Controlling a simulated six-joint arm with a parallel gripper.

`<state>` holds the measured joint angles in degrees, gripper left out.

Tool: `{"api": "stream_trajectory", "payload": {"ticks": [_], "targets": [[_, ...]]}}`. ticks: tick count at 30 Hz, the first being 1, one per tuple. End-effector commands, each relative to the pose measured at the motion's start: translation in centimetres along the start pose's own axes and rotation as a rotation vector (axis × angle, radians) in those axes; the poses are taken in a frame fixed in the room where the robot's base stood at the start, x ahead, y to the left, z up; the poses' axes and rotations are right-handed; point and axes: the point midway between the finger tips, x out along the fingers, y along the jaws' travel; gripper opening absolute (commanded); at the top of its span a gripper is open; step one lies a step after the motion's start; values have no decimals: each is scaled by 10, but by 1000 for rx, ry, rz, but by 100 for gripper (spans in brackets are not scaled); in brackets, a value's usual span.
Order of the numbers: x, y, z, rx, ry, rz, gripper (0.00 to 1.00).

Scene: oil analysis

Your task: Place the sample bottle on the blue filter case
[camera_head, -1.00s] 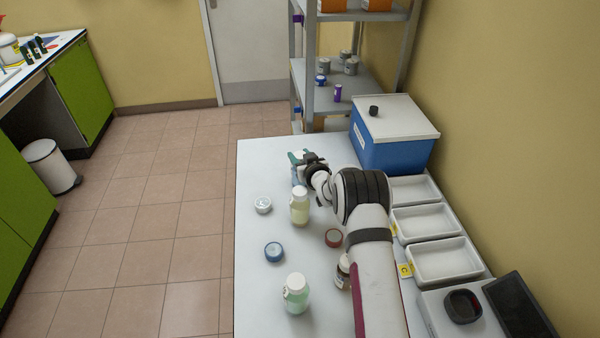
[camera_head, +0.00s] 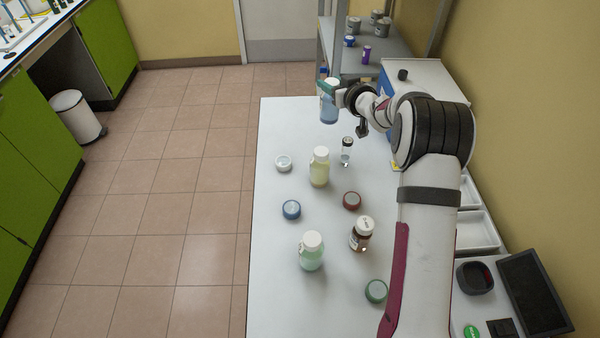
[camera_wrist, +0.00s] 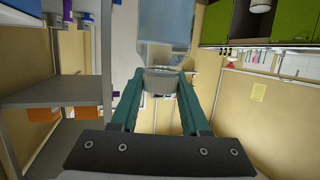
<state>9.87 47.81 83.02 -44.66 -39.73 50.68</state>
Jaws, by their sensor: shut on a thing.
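My gripper (camera_head: 331,86) is at the far end of the table, shut on a sample bottle (camera_head: 329,108) with clear, blue-tinted contents. The blue filter case (camera_head: 291,210), a small round disc, lies flat on the table, nearer the camera and left of the gripper. Its top is bare.
A yellow bottle (camera_head: 319,167), small vial (camera_head: 346,152), brown bottle (camera_head: 361,234) and green bottle (camera_head: 312,251) stand on the table (camera_head: 272,130). White (camera_head: 284,163), red (camera_head: 352,200) and green (camera_head: 376,291) round cases lie among them. The left table strip is clear.

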Motion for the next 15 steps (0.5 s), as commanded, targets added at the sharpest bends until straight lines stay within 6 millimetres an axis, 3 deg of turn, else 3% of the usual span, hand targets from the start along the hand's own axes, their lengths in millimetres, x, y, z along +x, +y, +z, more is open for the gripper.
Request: {"api": "stream_trajectory", "payload": {"ticks": [5, 15], "targets": [[-62, -13, -2, -79, -1, -255, 0], [-204, -72, 47, -225, -4, -746, 0]]}}
